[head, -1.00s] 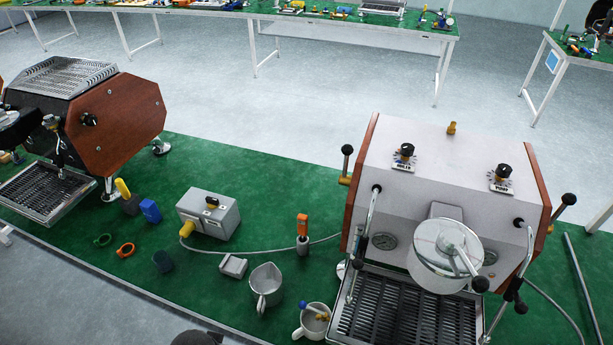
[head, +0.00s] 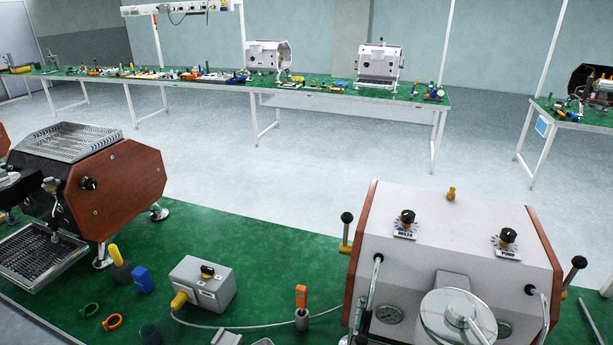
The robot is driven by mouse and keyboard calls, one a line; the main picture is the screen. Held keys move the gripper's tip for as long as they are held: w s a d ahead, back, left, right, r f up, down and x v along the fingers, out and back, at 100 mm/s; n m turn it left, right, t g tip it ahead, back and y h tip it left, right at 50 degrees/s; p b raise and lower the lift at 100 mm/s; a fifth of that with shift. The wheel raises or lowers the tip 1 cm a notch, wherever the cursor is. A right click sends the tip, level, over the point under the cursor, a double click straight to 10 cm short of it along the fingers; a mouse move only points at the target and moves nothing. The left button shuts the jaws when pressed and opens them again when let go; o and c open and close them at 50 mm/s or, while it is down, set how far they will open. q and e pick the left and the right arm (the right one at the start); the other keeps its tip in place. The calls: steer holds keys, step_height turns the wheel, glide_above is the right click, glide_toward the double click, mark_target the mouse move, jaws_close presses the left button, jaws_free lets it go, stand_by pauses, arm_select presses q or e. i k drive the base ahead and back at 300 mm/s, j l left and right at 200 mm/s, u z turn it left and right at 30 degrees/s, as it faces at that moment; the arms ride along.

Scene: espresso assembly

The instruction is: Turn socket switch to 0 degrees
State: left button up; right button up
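The grey socket box (head: 203,285) stands on the green bench top, left of the white espresso machine (head: 455,250). Its switch (head: 208,271) is a small black knob on the top face, and its exact angle is too small to tell. A yellow plug (head: 179,300) sits at the box's lower left, with a grey cable running from it toward the machine. Neither of my grippers shows in the head view.
An orange-handled tool (head: 301,297) stands upright between box and machine. A wood-sided machine (head: 115,190) stands at the left. The bench behind the box is clear.

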mark_target(208, 272)
steer(key=k+j+z, duration=0.5)
steer(key=k, duration=0.3)
